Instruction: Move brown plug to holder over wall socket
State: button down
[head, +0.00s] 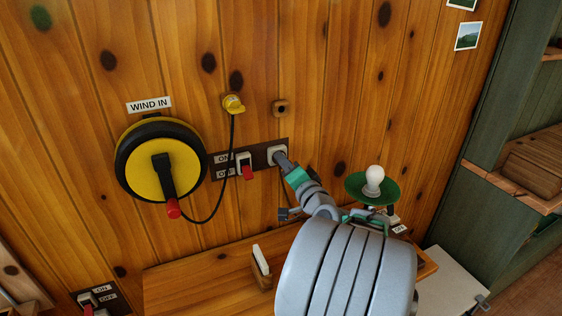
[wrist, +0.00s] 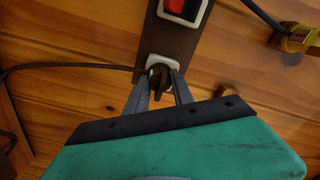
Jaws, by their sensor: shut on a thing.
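The brown plug (wrist: 159,77) is at the white-framed wall socket (wrist: 153,61), between the fingers of my gripper (wrist: 160,84). My gripper is shut on it. I cannot tell how deep the plug sits in the socket. In the head view my gripper (head: 283,163) reaches the socket (head: 272,150) and hides the plug. The holder, a small wooden block with a dark hole (head: 281,108), is on the wall straight above the socket. It also shows in the wrist view (wrist: 222,91), right of the plug, apart from it.
A red switch (head: 245,167) sits left of the socket. A yellow plug (head: 233,104) hangs upper left on a black cord. A yellow reel (head: 160,160) is farther left. A green-shaded lamp (head: 373,186) stands right of my gripper. A wooden shelf (head: 200,280) lies below.

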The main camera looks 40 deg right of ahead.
jog(key=shift+s+a, duration=0.15)
jog(key=shift+s, duration=0.45)
jog(key=shift+b+v, duration=0.6)
jog(key=shift+v, duration=0.65)
jog(key=s+d+r+m+g+h+p, duration=0.1)
jog(key=s+d+r+m+p, duration=0.1)
jog(key=s+r+p, duration=0.3)
jog(key=d+r+m+h+p, duration=0.2)
jog(key=d+r+p, duration=0.1)
jog(key=r, duration=0.4)
jog(key=a+y, duration=0.1)
jog(key=a+r+m+y, duration=0.1)
jog(key=a, duration=0.1)
jog(key=a+r+m+t+y+p, duration=0.1)
jog(key=a, duration=0.1)
jog(key=shift+a, duration=0.25)
jog(key=shift+w, duration=0.1)
